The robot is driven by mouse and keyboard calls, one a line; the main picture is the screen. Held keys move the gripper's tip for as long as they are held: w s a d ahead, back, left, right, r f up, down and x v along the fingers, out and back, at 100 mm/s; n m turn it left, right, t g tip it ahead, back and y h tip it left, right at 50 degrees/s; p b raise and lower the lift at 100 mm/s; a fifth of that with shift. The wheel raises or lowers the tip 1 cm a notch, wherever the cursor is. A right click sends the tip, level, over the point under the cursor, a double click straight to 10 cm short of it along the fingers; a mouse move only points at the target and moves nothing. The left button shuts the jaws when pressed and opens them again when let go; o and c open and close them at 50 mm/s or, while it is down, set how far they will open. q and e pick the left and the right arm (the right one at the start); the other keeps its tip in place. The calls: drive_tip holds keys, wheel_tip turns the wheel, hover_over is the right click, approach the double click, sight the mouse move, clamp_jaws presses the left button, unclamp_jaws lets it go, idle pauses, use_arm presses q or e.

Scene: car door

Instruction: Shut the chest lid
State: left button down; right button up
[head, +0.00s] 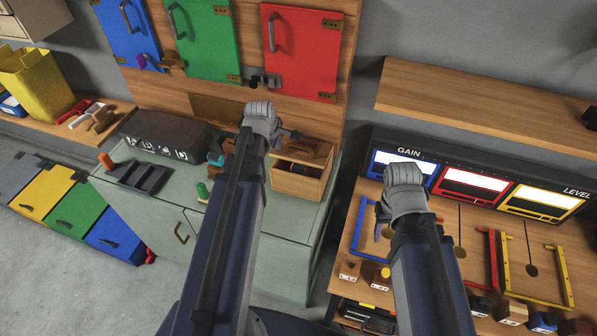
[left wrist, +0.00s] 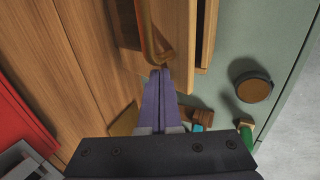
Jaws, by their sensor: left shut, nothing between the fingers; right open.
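A small wooden chest (head: 297,181) stands at the right end of the pale green cabinet top. Dark shapes show at its top, and I cannot tell clearly how its lid stands. My left gripper (head: 258,120) is just left of and above it in the head view, its fingers hidden behind the hand and arm. In the left wrist view the purple fingers (left wrist: 160,75) are shut and empty. Their tips are close to a curved brown handle (left wrist: 150,32) and a wooden part (left wrist: 184,35); contact is unclear. My right gripper (head: 403,190) is open over the right bench.
A dark case (head: 160,134), a black tray (head: 137,177) and an orange-handled tool (head: 106,161) lie on the cabinet top (head: 265,235). Blue, green and red doors (head: 300,55) hang behind. The GAIN/LEVEL panel (head: 470,185) and coloured frames (head: 541,275) are on the right bench.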

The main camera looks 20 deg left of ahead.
sight(277, 152)
use_arm(q)
drive_tip(key=shift+s+f+b, duration=0.3)
drive_tip(key=shift+f+b, duration=0.3)
drive_tip(key=shift+f, duration=0.15)
drive_tip(key=shift+s+f+b, duration=0.25)
drive_tip(key=shift+f+b, duration=0.35)
drive_tip(key=shift+f, duration=0.1)
drive_tip(key=shift+f+b, duration=0.45)
drive_tip(key=shift+b, duration=0.05)
wheel_tip(277, 152, up, 7)
drive_tip(key=p, duration=0.7)
drive_tip(key=shift+r, duration=0.15)
drive_tip(key=shift+d, duration=0.1)
